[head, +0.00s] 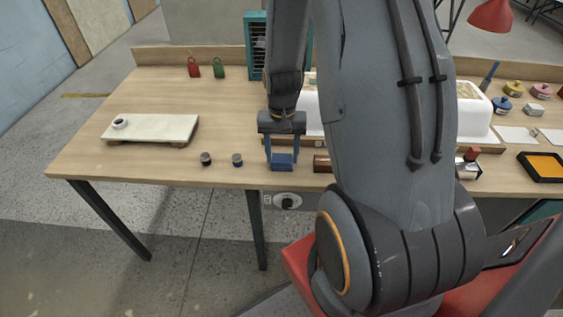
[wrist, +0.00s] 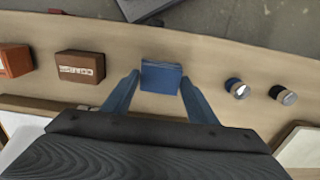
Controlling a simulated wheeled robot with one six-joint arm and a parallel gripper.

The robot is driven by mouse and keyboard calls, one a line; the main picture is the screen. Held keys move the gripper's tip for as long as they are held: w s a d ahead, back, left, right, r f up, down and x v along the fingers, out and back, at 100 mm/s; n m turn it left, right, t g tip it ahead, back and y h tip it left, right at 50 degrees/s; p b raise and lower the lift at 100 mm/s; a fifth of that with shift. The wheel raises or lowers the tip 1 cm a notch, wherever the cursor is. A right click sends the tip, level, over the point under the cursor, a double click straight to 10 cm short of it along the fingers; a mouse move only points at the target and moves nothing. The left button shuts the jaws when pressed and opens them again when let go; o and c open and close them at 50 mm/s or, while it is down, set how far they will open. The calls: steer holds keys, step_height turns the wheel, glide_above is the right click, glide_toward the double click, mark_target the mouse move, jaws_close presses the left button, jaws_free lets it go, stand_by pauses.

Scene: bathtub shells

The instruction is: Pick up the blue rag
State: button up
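The blue rag (wrist: 161,77) is a small folded block lying on the wooden table near its front edge. In the head view the rag (head: 282,160) shows low between my gripper's fingers. My gripper (head: 282,157) points down over it. In the wrist view my gripper (wrist: 160,92) is open, with one blue finger on each side of the rag and a gap to both. The fingers are not closed on it. I cannot tell exactly how high the fingertips are above the table.
A brown lettered block (wrist: 80,67) and an orange block (wrist: 14,61) lie to the rag's left in the wrist view. Two small dark-and-silver knobs (wrist: 237,88) (wrist: 283,95) stand to its right. A white board (head: 150,128) is at the table's left.

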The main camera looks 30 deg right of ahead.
mark_target(282, 158)
steer(key=shift+r, duration=0.1)
step_height(282, 158, up, 10)
steer(key=b, duration=0.2)
stand_by(0.7)
